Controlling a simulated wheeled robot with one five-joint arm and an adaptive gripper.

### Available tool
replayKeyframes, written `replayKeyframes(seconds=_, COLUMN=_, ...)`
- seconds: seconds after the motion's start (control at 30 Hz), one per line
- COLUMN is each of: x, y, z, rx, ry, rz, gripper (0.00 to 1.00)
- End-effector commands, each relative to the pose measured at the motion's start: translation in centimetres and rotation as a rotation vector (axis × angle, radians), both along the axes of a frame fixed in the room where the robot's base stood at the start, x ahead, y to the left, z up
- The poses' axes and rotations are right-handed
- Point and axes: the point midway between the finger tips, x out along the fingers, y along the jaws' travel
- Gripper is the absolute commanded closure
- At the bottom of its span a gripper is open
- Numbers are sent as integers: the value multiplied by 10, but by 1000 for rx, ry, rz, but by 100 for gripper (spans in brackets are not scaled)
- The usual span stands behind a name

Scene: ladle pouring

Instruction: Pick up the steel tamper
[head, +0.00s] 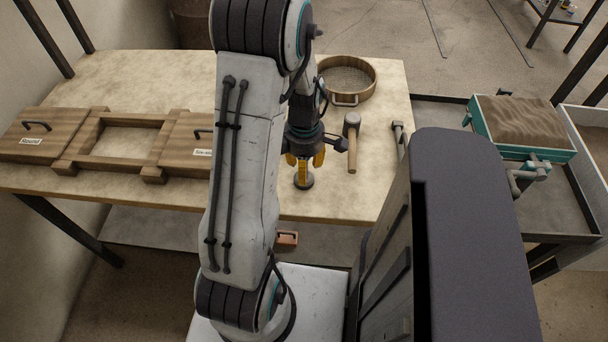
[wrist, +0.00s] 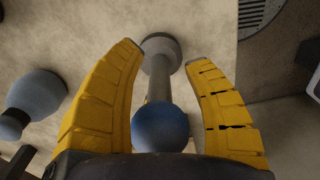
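The steel tamper stands upright on the table, with its round base (head: 304,183) showing below my gripper (head: 304,162) in the head view. In the wrist view the tamper's grey shaft (wrist: 158,85) and blue-grey round knob (wrist: 161,127) lie between my two yellow fingers (wrist: 168,53). The fingers are open, with a visible gap on each side of the shaft. In the head view the gripper and arm hide the tamper's upper part.
A mallet (head: 352,125) with a wooden handle lies right of my gripper. A round sieve (head: 347,80) sits behind it. Wooden frames and boards (head: 90,118) lie on the left. A teal-edged sand box (head: 520,120) stands at the right, beyond the table (head: 130,75).

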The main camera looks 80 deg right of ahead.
Motion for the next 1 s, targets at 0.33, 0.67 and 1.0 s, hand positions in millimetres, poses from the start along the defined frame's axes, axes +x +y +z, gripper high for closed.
replayKeyframes(seconds=0.33, x=0, y=0, z=0, rx=0, ry=0, rz=0, gripper=86)
replayKeyframes(seconds=0.67, x=0, y=0, z=0, rx=0, ry=0, rz=0, gripper=100)
replayKeyframes(seconds=1.0, x=0, y=-1, z=2, rx=-2, ry=0, rz=0, gripper=100)
